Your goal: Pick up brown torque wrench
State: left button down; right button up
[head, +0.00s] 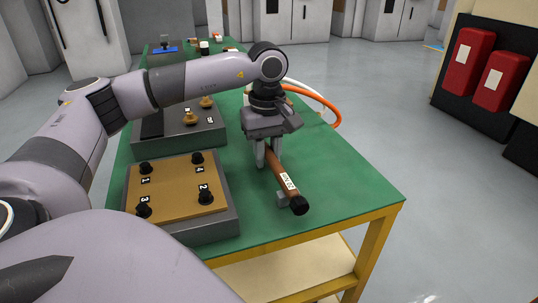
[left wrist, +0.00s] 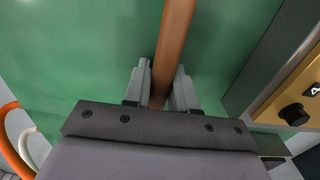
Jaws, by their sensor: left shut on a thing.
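The brown torque wrench (head: 281,177) lies along the right part of the green table, with a white label and a black knob at its near end. My left gripper (head: 268,158) points down at it from above and is shut on its shaft. In the left wrist view the brown shaft (left wrist: 172,45) runs between the two grey fingers (left wrist: 160,95). A small grey support block shows under the wrench near the knob; I cannot tell whether the wrench touches it. The wrench's far end is hidden behind my gripper. My right gripper is not in view.
A tan-topped box (head: 175,185) with numbered black knobs stands left of the wrench. Behind it is a grey box (head: 207,135) with brass knobs. An orange hose (head: 325,103) curves past the table's right edge. The green table (head: 340,185) is clear right of the wrench.

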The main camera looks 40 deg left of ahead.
pick_arm(q)
jog(key=shift+r, duration=0.1)
notch_tip(320, 180, up, 12)
jog(key=p, duration=0.1)
notch_tip(320, 180, up, 6)
jog(key=p, duration=0.4)
send_over(268, 148)
jog(key=shift+r, duration=1)
jog(key=c, duration=1.7)
grip_release()
grip_shut()
jog(key=shift+f, duration=0.1)
